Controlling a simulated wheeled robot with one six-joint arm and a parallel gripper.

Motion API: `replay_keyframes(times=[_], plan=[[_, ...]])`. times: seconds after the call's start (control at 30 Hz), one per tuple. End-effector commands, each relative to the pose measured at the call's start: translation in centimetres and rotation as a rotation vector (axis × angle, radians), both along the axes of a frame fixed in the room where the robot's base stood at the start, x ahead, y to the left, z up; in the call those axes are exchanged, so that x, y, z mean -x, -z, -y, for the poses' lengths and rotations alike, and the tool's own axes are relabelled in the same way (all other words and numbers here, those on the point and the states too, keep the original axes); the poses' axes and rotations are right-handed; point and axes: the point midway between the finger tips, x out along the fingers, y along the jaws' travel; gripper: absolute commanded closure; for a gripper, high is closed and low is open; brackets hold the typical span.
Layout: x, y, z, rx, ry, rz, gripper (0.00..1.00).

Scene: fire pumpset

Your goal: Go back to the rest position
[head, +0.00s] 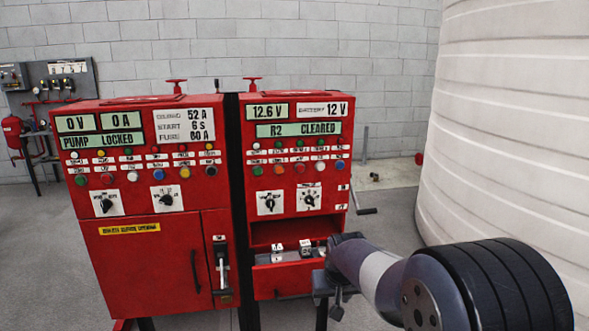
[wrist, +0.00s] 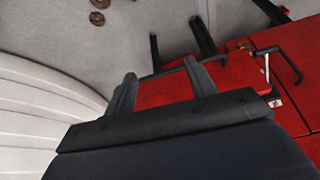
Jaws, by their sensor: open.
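My gripper (wrist: 160,85) is open in the wrist view, its two dark fingers apart with nothing seen between them. Red cabinet surface shows beyond and to the right of the fingers. In the head view my arm reaches in from the lower right, and its end is in front of the lower right part of the right red cabinet (head: 295,229). I cannot tell whether the gripper touches the cabinet.
The left red cabinet (head: 150,270) stands beside the right one; its display reads PUMP LOCKED. The right display (head: 298,129) reads R2 CLEARED. A large white ribbed tank (head: 510,120) stands at the right. Bare floor (head: 392,215) lies between tank and cabinets.

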Motion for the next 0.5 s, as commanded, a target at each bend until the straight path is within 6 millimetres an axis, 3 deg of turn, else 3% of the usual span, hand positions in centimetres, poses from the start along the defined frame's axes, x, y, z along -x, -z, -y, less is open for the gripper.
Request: replay_keyframes(times=[0.2,0.5], plan=[[1.0,2.3,1.3,-0.001,0.022,-0.001,0.47],[1.3,3.0,1.8,0.0,0.029,0.001,0.47]])
